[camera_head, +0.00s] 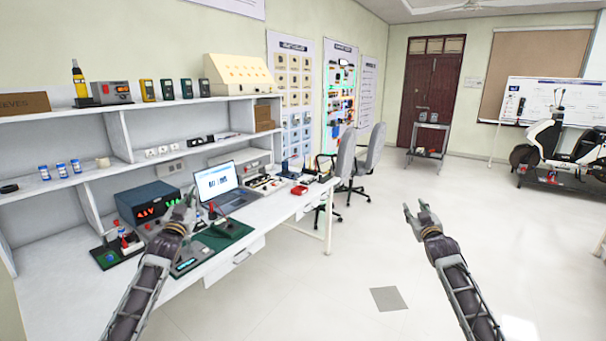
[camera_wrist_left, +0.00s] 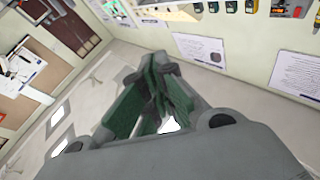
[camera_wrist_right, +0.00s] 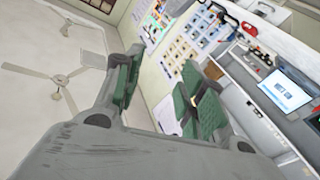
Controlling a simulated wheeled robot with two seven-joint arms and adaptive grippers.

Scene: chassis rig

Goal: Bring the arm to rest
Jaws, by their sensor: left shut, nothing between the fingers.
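My left gripper (camera_head: 183,212) is raised in front of the workbench, overlapping the laptop and the blue power supply in the head view. It is shut and empty; its green-padded fingers meet in the left wrist view (camera_wrist_left: 163,95). My right gripper (camera_head: 418,212) is held up over open floor, right of the bench. It is open and empty; its green-padded fingers stand well apart in the right wrist view (camera_wrist_right: 160,90). Both forearms reach forward from the bottom of the head view. Neither gripper holds anything.
The white bench (camera_head: 75,290) carries a blue power supply (camera_head: 146,200), a laptop (camera_head: 218,186), a green mat (camera_head: 222,236) and a red-knobbed device (camera_head: 116,246). Grey chairs (camera_head: 345,155) stand beyond it. A scooter (camera_head: 560,145) is far right. The floor (camera_head: 350,260) around my right gripper is clear.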

